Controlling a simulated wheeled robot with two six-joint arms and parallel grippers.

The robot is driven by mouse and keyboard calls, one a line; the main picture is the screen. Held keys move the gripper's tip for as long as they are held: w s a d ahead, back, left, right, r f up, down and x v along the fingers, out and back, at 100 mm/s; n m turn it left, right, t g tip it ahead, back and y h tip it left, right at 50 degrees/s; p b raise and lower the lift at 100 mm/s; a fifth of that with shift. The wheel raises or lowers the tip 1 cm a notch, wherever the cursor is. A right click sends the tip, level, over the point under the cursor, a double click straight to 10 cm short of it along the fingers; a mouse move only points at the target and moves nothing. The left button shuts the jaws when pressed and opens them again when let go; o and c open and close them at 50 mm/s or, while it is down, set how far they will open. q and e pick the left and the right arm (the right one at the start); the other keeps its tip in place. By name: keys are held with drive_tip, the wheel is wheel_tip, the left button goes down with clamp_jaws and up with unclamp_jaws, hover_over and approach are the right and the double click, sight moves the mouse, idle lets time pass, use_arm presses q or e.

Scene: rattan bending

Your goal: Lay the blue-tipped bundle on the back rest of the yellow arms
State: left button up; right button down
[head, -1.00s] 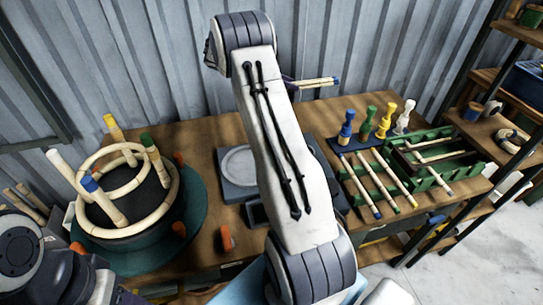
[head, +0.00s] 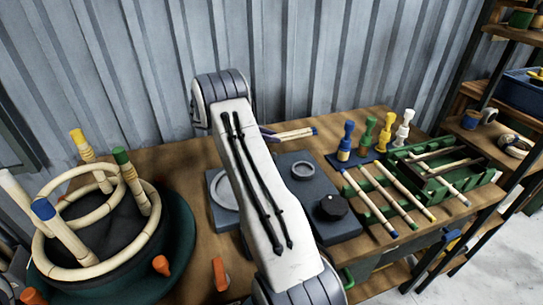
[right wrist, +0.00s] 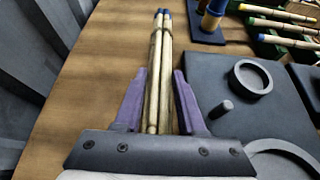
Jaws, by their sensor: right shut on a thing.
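A bundle of pale rattan sticks with blue tips (right wrist: 158,72) lies between the purple fingers of my right gripper (right wrist: 160,112) in the right wrist view. The gripper is shut on it. In the head view the bundle (head: 295,134) sticks out to the right of my right arm, over the far part of the bench; most of the gripper is hidden behind the arm. A yellow-capped post (head: 92,160) stands on the rattan ring frame at left. A yellow peg (head: 384,133) stands at right. I cannot tell which parts are the yellow arms. My left gripper is not in view.
The ring frame (head: 147,232) rests on a round dark green base. A grey plate (head: 292,178) with a black knob (head: 331,207) lies mid-bench. At right are blue, green and white pegs, a green rack (head: 440,187) and several loose sticks. Shelves stand far right.

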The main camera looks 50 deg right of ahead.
drive_tip(key=shift+f, duration=2.45)
drive_tip(key=shift+f, duration=0.15)
drive_tip(key=c, duration=0.5)
unclamp_jaws()
